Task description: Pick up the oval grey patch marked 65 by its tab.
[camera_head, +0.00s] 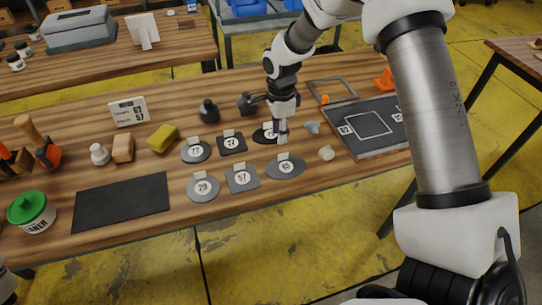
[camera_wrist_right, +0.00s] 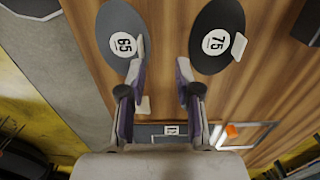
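The oval grey patch marked 65 (camera_head: 293,169) lies flat on the wooden table, with a pale tab standing at its far edge. In the right wrist view the patch (camera_wrist_right: 106,28) is at upper left, its tab (camera_wrist_right: 141,46) close to one fingertip. My right gripper (camera_wrist_right: 159,70) is open and empty, pointing down. In the head view the gripper (camera_head: 281,138) is just beyond the tab and partly hides the black oval patch marked 75 (camera_head: 261,137). I cannot tell if a finger touches anything.
Round patch 29 (camera_head: 198,197), square patch 57 (camera_head: 243,187), round patch 77 (camera_head: 192,157) and a dark square patch (camera_head: 230,150) lie left. A dark board (camera_head: 352,142) is right. A black mat (camera_head: 95,210) and green-lidded tub (camera_head: 28,207) are at left.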

